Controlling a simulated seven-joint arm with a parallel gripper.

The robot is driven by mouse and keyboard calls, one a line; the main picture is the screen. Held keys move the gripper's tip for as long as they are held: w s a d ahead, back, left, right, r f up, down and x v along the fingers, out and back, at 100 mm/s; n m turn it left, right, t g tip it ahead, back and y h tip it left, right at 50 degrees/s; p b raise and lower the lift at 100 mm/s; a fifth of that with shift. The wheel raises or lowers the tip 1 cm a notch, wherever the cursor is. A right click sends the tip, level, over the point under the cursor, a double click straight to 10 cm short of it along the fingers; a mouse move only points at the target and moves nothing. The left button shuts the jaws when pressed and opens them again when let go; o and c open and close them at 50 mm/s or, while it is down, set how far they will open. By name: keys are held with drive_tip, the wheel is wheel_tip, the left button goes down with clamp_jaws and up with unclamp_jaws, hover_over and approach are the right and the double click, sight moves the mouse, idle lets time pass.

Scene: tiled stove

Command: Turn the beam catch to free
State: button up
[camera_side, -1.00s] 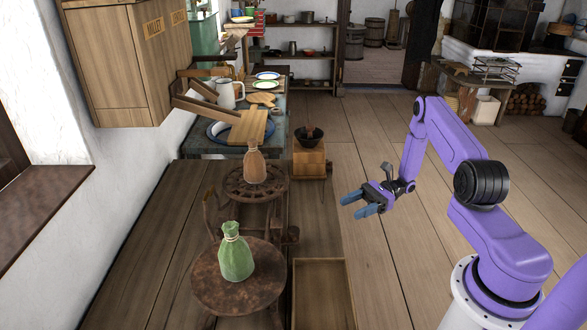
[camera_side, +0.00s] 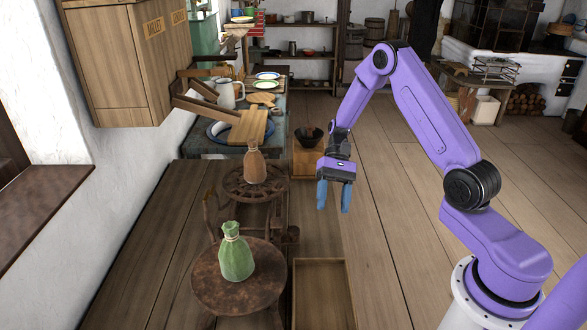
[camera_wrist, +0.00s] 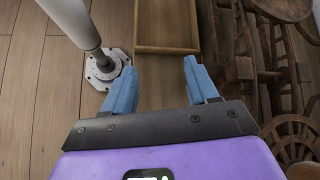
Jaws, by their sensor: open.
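A dark wooden balance stands on the bench in the side view. Its near round pan (camera_side: 212,290) holds a green tied sack (camera_side: 236,258), and its far spoked pan (camera_side: 232,187) holds a brown sack (camera_side: 254,167). A small brown knob-like part (camera_side: 292,234) sticks out on the right between the pans; I cannot tell for sure that it is the beam catch. My gripper (camera_side: 333,207) is open and empty, fingers pointing down, to the right of the balance and apart from it. In the wrist view my gripper (camera_wrist: 160,88) has nothing between its fingers.
An open wooden tray (camera_side: 346,290) lies right of the near pan; it shows in the wrist view too (camera_wrist: 165,49). A wooden box with a dark bowl (camera_side: 308,137) stands behind my gripper. Wall cabinets (camera_side: 125,60) hang at left. Floor at right is free.

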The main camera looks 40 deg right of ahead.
drive_tip(key=w+a+r+n+t+h, duration=0.1)
drive_tip(key=w+a+r+n+h, duration=0.1)
drive_tip(key=a+r+n+h, duration=0.3)
wheel_tip(320, 180, up, 7)
drive_tip(key=n+t+h, duration=0.3)
drive_tip(key=n+t, duration=0.2)
drive_tip(key=n, duration=0.2)
hover_over(294, 229)
drive_tip(key=shift+a, duration=0.15)
drive_tip(key=shift+o, duration=0.2)
wheel_tip(294, 229, down, 17)
drive_tip(key=n, duration=0.4)
drive_tip(key=shift+f+n, duration=0.15)
drive_tip(key=shift+n, duration=0.15)
